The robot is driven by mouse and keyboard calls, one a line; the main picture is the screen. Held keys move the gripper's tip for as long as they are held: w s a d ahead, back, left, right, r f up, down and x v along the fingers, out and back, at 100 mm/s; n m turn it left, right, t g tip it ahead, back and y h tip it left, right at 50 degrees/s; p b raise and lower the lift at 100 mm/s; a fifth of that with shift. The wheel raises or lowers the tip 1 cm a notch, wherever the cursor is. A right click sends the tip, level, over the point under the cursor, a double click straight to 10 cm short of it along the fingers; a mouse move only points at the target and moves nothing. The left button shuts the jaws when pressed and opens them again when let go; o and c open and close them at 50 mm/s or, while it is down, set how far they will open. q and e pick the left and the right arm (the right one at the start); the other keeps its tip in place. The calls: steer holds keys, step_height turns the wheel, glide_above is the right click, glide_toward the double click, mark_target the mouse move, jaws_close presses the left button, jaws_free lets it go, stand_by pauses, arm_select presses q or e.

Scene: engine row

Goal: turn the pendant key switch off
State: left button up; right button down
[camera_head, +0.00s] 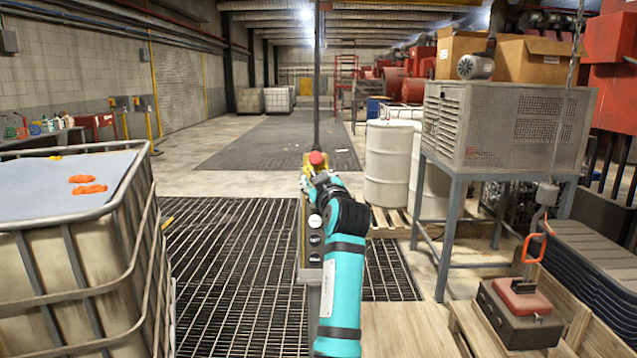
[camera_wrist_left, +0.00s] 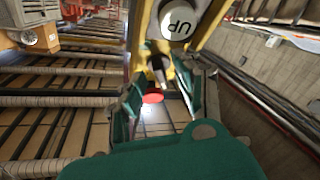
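The yellow pendant (camera_head: 303,215) hangs upright in the middle of the head view, with a red mushroom button (camera_head: 317,158) on top and several round buttons down its face. In the left wrist view, its yellow housing (camera_wrist_left: 188,72), a white UP button (camera_wrist_left: 178,20) seen upside down and the red button (camera_wrist_left: 153,98) show. A small dark and metallic piece, apparently the key switch (camera_wrist_left: 158,66), sticks out between them. My left gripper (camera_wrist_left: 165,104) is at the pendant's upper part, its teal fingers apart on either side of this piece. Contact is unclear. The right gripper is out of view.
A caged tank (camera_head: 75,215) with orange gloves (camera_head: 88,189) on top stands at left. White drums (camera_head: 389,165) and a grey machine on a stand (camera_head: 505,125) are at right. Floor grating lies around the pendant.

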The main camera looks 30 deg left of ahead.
arm_select(q)
steer(key=v, duration=0.7)
steer(key=shift+s+d, duration=0.2)
steer(key=shift+d, duration=0.05)
steer(key=shift+r, duration=0.1)
